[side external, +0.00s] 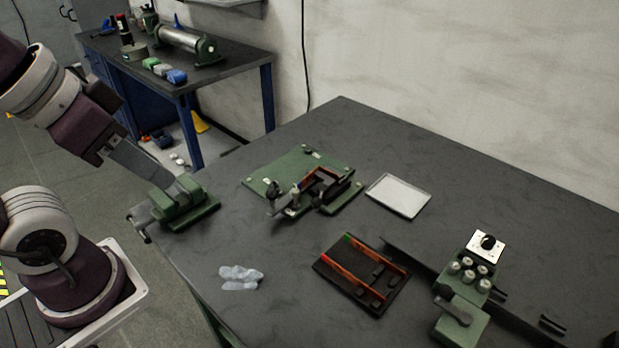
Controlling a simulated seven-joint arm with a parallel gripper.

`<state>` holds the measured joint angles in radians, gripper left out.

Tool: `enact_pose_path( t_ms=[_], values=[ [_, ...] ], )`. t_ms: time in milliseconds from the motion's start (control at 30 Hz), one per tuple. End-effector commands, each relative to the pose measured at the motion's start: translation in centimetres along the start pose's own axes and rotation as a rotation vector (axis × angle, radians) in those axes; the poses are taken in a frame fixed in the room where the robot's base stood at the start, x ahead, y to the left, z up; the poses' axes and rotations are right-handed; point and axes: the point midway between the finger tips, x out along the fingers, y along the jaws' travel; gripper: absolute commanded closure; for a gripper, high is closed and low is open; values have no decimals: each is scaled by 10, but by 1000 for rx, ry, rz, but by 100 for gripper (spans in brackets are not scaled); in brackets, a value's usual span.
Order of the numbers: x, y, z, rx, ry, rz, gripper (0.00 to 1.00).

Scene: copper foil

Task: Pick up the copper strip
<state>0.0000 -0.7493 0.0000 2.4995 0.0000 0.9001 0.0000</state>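Two copper-coloured strips (373,261) lie along a dark rack (337,272) at the front middle of the table. The upper one has a green mark at its end, and the lower one has a red mark. A bent copper-coloured piece (322,178) sits in the clamp fixture on a green base plate (272,176). I cannot tell which piece is the task's strip. My gripper (99,151) is at the left, beyond the table's left edge and well apart from the copper pieces.
The far right is clear.

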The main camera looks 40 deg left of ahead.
Motion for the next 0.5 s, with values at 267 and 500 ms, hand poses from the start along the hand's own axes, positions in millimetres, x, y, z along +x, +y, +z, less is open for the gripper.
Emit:
enact_pose_path(
  t_ms=[267, 500],
  values=[
    [34, -7, -107, -41, -159, 2, 72],
    [177, -29, -205, -92, -363, -13, 72]
  ],
)
